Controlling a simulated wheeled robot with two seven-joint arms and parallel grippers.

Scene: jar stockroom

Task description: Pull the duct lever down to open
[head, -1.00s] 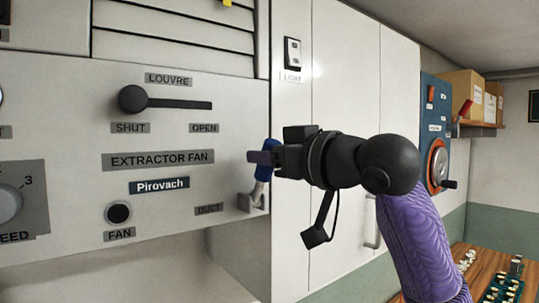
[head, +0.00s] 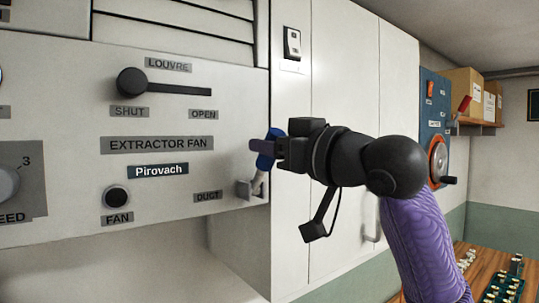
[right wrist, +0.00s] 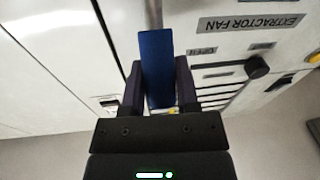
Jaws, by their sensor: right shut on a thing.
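The duct lever has a blue handle (head: 267,148) on a pale stem, rising from a grey bracket (head: 250,189) at the panel's lower right corner. The lever stands up, leaning a little right. A DUCT label (head: 208,196) sits left of the bracket. My right gripper (head: 264,146) is shut on the blue handle, coming from the right. In the right wrist view the handle (right wrist: 156,65) lies between the two fingers (right wrist: 157,88). The fingers hide part of the handle. My left gripper is out of view.
The panel carries a black louvre lever (head: 165,87) pointing to the right, a round fan button (head: 116,197) and a speed knob (head: 6,183). A tall white cabinet (head: 345,90) stands right behind my right arm. A wooden bench (head: 476,266) with small items is at lower right.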

